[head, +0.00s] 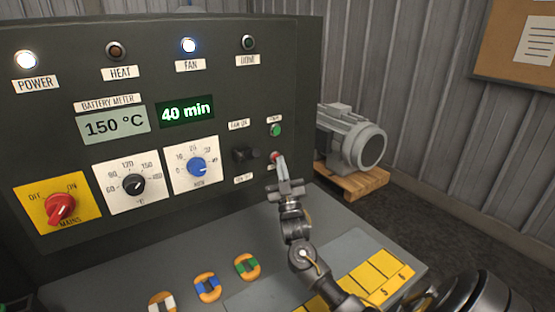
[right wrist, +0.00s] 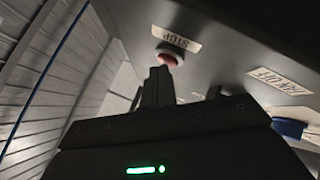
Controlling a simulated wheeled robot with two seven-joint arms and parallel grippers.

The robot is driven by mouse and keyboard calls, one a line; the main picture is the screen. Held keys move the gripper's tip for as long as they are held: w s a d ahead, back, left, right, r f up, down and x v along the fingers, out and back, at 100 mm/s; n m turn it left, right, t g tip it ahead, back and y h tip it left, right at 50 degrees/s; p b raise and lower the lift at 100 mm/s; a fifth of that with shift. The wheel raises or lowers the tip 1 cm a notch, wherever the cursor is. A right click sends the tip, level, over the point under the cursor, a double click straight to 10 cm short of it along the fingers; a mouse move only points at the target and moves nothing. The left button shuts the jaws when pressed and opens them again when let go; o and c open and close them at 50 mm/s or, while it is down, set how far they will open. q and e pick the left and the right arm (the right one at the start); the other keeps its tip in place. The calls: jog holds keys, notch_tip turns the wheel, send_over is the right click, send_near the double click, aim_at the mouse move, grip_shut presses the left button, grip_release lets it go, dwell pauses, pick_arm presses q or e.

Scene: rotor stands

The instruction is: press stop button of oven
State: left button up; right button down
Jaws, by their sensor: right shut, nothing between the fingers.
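The oven's dark control panel (head: 60,130) fills the left and middle of the head view. The red stop button (head: 275,155) sits low on its right side, below the green start button (head: 276,130). My right gripper (head: 281,163) is shut and empty, with its fingertips right at the stop button and partly hiding it. In the right wrist view the stop button (right wrist: 169,54) shows red just beyond the fingertips (right wrist: 160,72), beside the STOP label (right wrist: 177,38). I cannot tell whether the tips touch it. My left gripper is not in view.
A black fan switch (head: 244,155) is left of the gripper. Dials, a red mains knob (head: 60,207) and displays reading 150 °C and 40 min (head: 186,111) are farther left. Several coloured rings lie on the ledge (head: 130,270). A grey motor (head: 352,138) stands on a pallet at right.

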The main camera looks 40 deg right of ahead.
jog(key=shift+s, duration=0.1)
jog(key=shift+s+p, duration=0.35)
jog(key=shift+s, duration=0.3)
jog(key=shift+a, duration=0.1)
jog(key=s, duration=0.1)
jog(key=s+p, duration=0.1)
jog(key=s, duration=0.1)
jog(key=s+p, duration=0.1)
jog(key=s, duration=0.1)
jog(key=shift+a, duration=0.25)
dwell(0.6)
